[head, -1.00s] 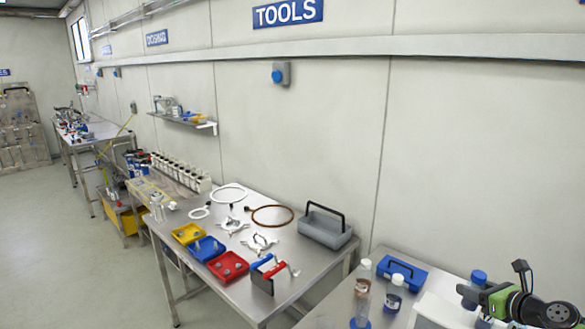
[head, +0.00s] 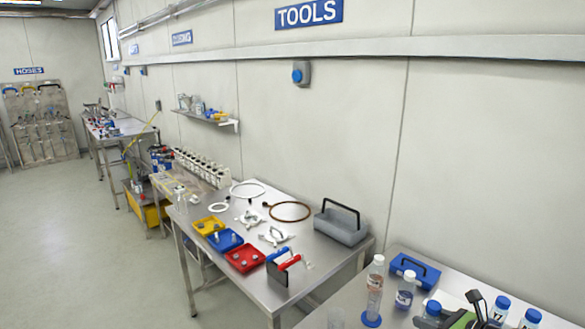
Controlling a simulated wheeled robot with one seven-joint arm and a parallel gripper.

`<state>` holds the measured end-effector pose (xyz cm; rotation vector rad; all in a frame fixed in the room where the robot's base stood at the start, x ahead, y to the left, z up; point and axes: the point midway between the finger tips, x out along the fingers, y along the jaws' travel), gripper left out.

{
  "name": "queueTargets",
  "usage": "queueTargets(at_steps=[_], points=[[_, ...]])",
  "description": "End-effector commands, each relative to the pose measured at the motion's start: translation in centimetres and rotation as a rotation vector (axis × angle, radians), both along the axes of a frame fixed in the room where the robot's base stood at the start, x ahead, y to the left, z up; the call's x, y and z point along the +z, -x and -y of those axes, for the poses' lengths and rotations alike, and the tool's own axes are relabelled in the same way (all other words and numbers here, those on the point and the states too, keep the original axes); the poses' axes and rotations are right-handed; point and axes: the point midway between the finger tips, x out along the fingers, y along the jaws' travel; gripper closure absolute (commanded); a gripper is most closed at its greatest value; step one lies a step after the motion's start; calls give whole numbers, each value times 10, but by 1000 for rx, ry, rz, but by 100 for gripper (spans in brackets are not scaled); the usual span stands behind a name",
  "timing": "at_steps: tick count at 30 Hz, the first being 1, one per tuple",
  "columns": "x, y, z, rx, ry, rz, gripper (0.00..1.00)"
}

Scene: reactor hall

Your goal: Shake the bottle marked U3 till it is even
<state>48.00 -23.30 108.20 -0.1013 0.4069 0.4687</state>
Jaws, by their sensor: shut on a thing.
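A bottle with a blue cap (head: 433,307) is at the bottom edge of the head view, its lower part cut off. Any mark on it is not readable, so I cannot confirm U3. My gripper (head: 444,320) is shut on this bottle. Its fingers are mostly hidden or out of frame, with the green and black wrist to the right. Whether the bottle's contents are even cannot be seen.
On the near bench, a blue-capped bottle (head: 405,291), a clear cylinder on a blue foot (head: 374,290) and a blue case (head: 414,270) stand beside the gripper. Two blue-capped bottles (head: 499,309) (head: 530,319) are to its right. The tool table (head: 330,262) is farther left.

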Motion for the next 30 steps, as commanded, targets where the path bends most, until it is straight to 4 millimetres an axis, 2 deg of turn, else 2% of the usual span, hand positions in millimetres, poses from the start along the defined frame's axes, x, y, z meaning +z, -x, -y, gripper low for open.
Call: queueTargets(at_steps=[1,6,9,12,15,17,25,27,30], points=[[-8,2,-27,52,-6,-5,82],[-30,27,-129,253,-11,-2,82],[-37,48,-179,355,-14,4,82],[-39,67,-212,426,-17,9,82],[-39,78,-229,465,-17,15,82],[-36,80,-232,474,-18,15,82],[10,80,-233,476,-16,16,82],[12,80,-233,475,-16,16,82],[0,80,-233,474,-17,16,82]])
